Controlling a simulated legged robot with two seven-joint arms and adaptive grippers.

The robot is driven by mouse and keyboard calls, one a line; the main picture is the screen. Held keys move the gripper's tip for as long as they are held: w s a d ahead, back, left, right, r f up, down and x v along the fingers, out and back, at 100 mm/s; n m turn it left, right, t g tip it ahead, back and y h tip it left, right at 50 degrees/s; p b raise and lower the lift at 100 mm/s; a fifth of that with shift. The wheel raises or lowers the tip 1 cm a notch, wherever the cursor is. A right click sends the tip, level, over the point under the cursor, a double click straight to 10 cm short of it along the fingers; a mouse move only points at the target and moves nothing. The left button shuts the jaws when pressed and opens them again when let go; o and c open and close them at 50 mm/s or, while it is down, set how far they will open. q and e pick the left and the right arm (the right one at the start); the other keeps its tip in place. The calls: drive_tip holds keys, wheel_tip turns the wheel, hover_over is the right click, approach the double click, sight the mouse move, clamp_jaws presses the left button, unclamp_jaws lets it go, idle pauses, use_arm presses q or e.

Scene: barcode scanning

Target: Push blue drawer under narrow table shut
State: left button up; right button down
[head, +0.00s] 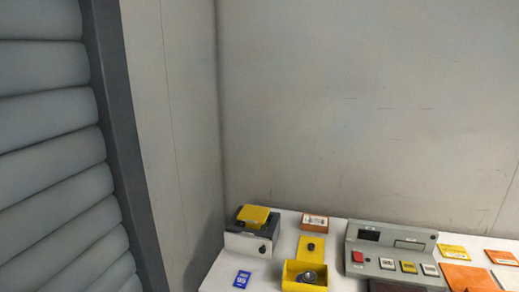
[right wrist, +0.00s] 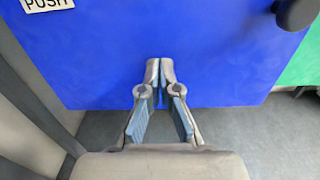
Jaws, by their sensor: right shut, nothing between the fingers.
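The blue drawer (right wrist: 230,65) fills the upper part of the right wrist view as a flat blue panel. It has a white "PUSH" label (right wrist: 46,4) at the upper left and a dark round knob (right wrist: 296,13) at the upper right. My right gripper (right wrist: 160,66) is shut and empty, with its fingertips in front of the lower part of the blue panel. Whether the tips touch the panel I cannot tell. How far the drawer stands out is not visible. The head view shows neither the drawer nor my grippers.
A green panel (right wrist: 304,62) is right of the blue one, above grey floor (right wrist: 240,135). In the head view, a white tabletop (head: 262,278) holds a grey control box (head: 390,262), a yellow-topped device (head: 252,225), a yellow box (head: 304,277) and orange cards (head: 468,276).

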drive_tip(key=shift+w+a, duration=0.1)
drive_tip(key=shift+w, duration=0.1)
drive_tip(key=shift+x, duration=0.95)
drive_tip(key=shift+w, duration=0.2)
drive_tip(key=shift+d+b+x, duration=0.25)
drive_tip(key=shift+b+x, duration=0.2)
drive_tip(key=shift+x, duration=1.15)
